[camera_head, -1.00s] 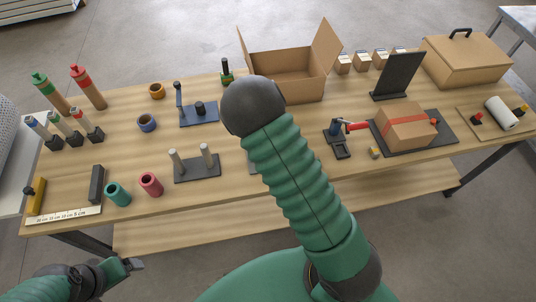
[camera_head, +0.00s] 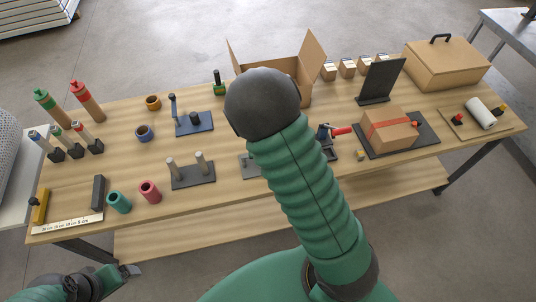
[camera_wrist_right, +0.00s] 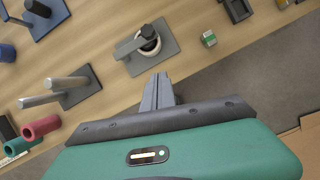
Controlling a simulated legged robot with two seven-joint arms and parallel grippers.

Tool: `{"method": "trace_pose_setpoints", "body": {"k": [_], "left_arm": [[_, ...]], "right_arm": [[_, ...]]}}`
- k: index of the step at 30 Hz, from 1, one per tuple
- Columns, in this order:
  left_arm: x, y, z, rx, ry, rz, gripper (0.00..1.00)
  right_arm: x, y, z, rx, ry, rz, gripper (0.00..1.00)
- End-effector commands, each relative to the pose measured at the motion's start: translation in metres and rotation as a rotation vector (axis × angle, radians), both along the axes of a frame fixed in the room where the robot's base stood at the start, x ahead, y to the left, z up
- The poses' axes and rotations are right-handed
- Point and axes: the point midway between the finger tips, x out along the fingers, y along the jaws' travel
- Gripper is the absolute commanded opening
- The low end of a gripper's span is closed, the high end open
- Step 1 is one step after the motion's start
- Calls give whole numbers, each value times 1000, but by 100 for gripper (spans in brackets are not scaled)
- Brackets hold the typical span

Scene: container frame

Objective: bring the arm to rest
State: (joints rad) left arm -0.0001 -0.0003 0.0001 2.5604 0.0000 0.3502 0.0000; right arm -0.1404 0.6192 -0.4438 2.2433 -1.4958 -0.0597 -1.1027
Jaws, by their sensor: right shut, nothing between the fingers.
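My right arm (camera_head: 312,190) rises through the middle of the head view, with its dark rounded joint (camera_head: 262,102) in front of the table. My right gripper (camera_wrist_right: 158,88) shows in the right wrist view, shut and empty, with its fingers together. It points toward the table, near a grey plate (camera_wrist_right: 160,58) carrying a white ring and a dark lever, and appears apart from them. My left gripper (camera_head: 130,270) is at the lower left of the head view, in front of the table's edge; it is too small to tell its jaws. My right gripper is hidden in the head view.
The wooden table (camera_head: 120,150) holds pegged plates, coloured cylinders, an open carton (camera_head: 285,75), a red-strapped box (camera_head: 388,128), a dark upright panel (camera_head: 381,80) and a lidded box (camera_head: 446,64). A green-and-white block (camera_wrist_right: 208,40) lies near the table's edge in the wrist view.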

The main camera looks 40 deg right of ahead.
Motion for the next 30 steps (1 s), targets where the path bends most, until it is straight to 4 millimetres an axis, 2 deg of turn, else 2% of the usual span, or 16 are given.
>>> {"method": "trace_pose_setpoints", "body": {"k": [5, 8, 11, 14, 15, 18, 21, 25, 30], "left_arm": [[0, 0, 0, 0, 0, 0, 89], [0, 0, -9, 0, -1, 0, 89], [0, 0, -34, 0, 0, 0, 89], [0, 0, -66, 0, 0, 0, 89], [0, 0, -78, 0, 0, 0, 89], [0, 0, -103, 0, 0, 0, 89], [0, 0, -118, 0, 0, 0, 89], [0, 0, -123, 0, 0, 0, 89], [1, 0, -120, 0, -1, 0, 89]], "right_arm": [[0, 0, 0, 0, 0, -1, 0], [0, 4, -3, 29, -36, -90, 0], [-2, 18, -8, 139, -147, -410, 0], [-17, 43, -14, 323, -273, -922, 0], [-27, 55, -16, 402, -308, -1142, 0], [-55, 89, -22, 572, -339, -1653, 0], [-79, 120, -25, 679, -319, -2037, 0], [-94, 142, -24, 733, -284, -2292, 0], [-97, 145, -21, 737, -276, -2334, 0]]}}
